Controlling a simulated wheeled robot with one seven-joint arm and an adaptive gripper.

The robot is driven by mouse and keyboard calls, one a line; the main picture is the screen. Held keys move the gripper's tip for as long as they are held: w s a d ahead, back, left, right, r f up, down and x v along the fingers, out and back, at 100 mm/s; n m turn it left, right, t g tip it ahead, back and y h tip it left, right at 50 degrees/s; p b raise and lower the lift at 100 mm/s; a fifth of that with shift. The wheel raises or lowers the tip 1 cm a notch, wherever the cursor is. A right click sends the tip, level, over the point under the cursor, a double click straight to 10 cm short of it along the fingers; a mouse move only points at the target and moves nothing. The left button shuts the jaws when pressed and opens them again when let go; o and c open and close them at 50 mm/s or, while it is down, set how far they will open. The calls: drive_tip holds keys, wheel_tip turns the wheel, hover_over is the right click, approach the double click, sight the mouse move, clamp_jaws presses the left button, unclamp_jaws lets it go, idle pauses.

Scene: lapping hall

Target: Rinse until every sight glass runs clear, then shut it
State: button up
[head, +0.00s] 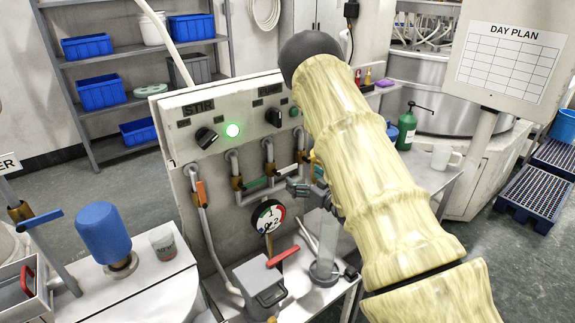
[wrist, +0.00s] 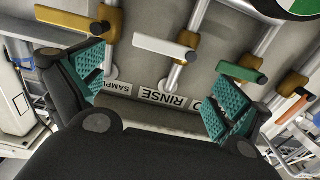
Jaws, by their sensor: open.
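My gripper (head: 300,188) is open and empty in front of the valve panel (head: 220,165). In the wrist view its teal finger pads (wrist: 155,85) stand apart, with a RINSE label (wrist: 165,98) and part of a SAMPLE label between them. The orange (head: 201,194) and green (head: 258,183) handles also show in the head view. A clear upright cylinder (head: 326,243), perhaps a sight glass, stands on the bench; its contents are unclear. My sleeved arm hides the panel's right part.
A round dial (head: 267,216) sits low on the panel. A red-handled valve (head: 283,257) stands by a grey box (head: 258,287).

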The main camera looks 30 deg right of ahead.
sight(288, 168)
drive_tip(key=w, duration=0.2)
drive_tip(key=w+p, duration=0.1)
drive_tip(key=w, duration=0.1)
drive_tip(key=w+p, duration=0.1)
drive_tip(key=w, duration=0.1)
drive_tip(key=shift+w+a+f, duration=0.2)
drive_tip(key=shift+a, duration=0.15)
drive_tip(key=shift+w+r, duration=0.15)
drive_tip(key=shift+w, duration=0.4)
drive_tip(key=shift+w+a+f+p, duration=0.1)
drive_tip(key=shift+w+f+p, duration=0.1)
drive_tip(key=shift+w+p, duration=0.3)
drive_tip(key=shift+c, duration=1)
drive_tip(key=c, duration=1.1)
drive_tip(key=shift+w+a+b, duration=0.1)
drive_tip(key=shift+b, duration=0.2)
drive_tip(key=shift+c, duration=0.2)
